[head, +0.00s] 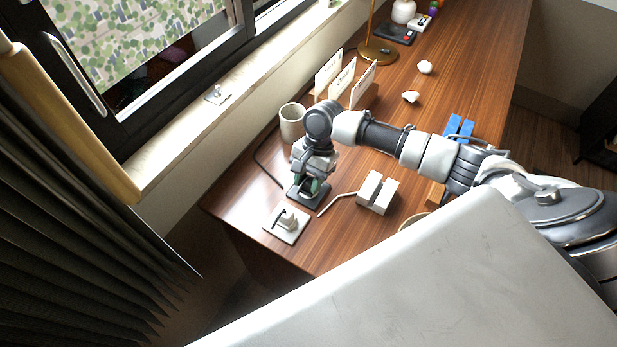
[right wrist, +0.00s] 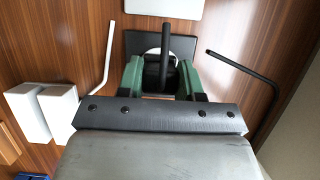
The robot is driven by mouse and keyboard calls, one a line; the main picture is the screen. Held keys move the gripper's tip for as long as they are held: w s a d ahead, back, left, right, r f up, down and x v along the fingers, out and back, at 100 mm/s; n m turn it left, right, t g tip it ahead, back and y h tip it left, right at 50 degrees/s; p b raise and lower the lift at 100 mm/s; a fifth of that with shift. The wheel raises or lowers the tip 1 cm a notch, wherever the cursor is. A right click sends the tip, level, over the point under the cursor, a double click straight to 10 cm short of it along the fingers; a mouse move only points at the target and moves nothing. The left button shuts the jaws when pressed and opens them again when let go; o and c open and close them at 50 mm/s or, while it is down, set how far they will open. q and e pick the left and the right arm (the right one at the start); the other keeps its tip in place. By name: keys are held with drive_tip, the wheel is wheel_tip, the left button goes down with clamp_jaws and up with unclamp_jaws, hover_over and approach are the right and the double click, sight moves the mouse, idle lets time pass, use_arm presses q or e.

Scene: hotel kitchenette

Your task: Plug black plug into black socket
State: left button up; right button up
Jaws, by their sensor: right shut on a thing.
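The black socket (head: 322,194) is a dark square plate on the near left part of the wooden desk. In the right wrist view the black socket (right wrist: 133,42) has a pale round patch, partly hidden by my fingers. My right gripper (head: 312,186) points down right over this plate, its green fingers close to it. In the wrist view the fingers (right wrist: 162,78) are shut on a dark piece, the black plug (right wrist: 165,50), whose thin black stem sticks out between them over the plate. Whether its pins sit in the socket is hidden. My left gripper is not in view.
A white socket plate (head: 276,232) with a pale piece on it lies near the desk corner. White blocks (head: 377,192) and a bent white cord lie to the right. A black cord (right wrist: 238,64) and a mug (head: 291,124) are near the window side.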

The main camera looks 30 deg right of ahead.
drive_tip(key=o, duration=1)
drive_tip(key=v, duration=1)
drive_tip(key=shift+w+d+r, duration=0.1)
drive_tip(key=shift+d+r, duration=0.1)
drive_tip(key=shift+r, duration=0.15)
